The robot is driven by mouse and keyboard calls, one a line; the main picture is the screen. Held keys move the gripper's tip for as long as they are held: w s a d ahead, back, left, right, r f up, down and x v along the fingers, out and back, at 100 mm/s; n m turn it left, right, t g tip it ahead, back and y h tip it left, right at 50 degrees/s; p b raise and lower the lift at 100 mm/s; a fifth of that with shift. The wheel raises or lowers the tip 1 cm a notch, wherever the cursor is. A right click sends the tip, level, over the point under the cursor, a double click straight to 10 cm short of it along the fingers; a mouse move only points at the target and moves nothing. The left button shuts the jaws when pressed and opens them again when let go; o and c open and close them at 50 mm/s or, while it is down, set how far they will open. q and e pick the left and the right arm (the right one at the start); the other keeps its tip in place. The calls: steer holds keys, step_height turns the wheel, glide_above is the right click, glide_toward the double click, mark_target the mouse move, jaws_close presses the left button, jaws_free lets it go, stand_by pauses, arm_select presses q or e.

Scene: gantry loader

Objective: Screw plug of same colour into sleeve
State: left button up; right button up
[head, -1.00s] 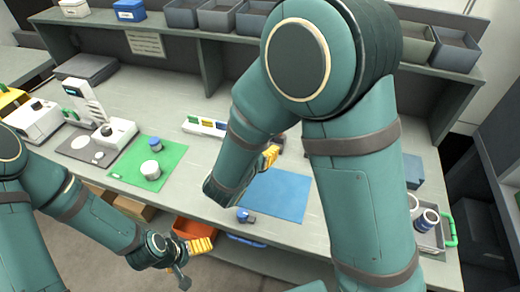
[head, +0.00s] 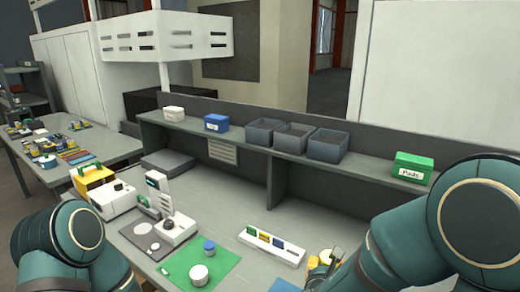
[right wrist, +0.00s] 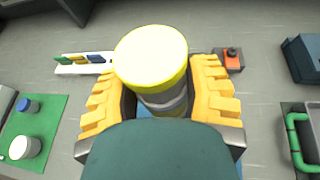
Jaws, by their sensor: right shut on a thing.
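My right gripper (right wrist: 160,105) is shut on a cylinder (right wrist: 150,58) with a pale top, a yellow rim and a grey body. In the head view the right gripper (head: 326,262) is at the lower right, above the bench. Its held cylinder is hard to make out there. A small blue-topped cylinder (head: 209,248) and a wider white cylinder (head: 199,275) stand upright on the green mat (head: 226,261). Both also show in the right wrist view, blue (right wrist: 28,105) and white (right wrist: 26,147). My left gripper is outside the head view; only its arm shows at lower left.
A white rack (head: 272,247) with coloured cards stands behind the mats. A blue mat (head: 285,286) shows at the bottom edge. A small white machine (head: 178,229) stands at left. An orange-topped piece (right wrist: 232,55) and a green-handled tray (right wrist: 308,112) lie to the right in the wrist view.

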steer(key=shift+d+r+n+t+y, duration=0.4)
steer(key=shift+d+r+n+y, duration=0.2)
steer(key=shift+n+y, duration=0.25)
steer(key=shift+a, duration=0.1)
steer(key=w+a+r, duration=0.1)
steer(key=w+a, duration=0.1)
steer(key=a, duration=0.7)
steer(key=w+a+r, duration=0.1)
steer(key=w+a, duration=0.1)
steer(key=a, duration=0.7)
steer(key=shift+w+r, duration=0.15)
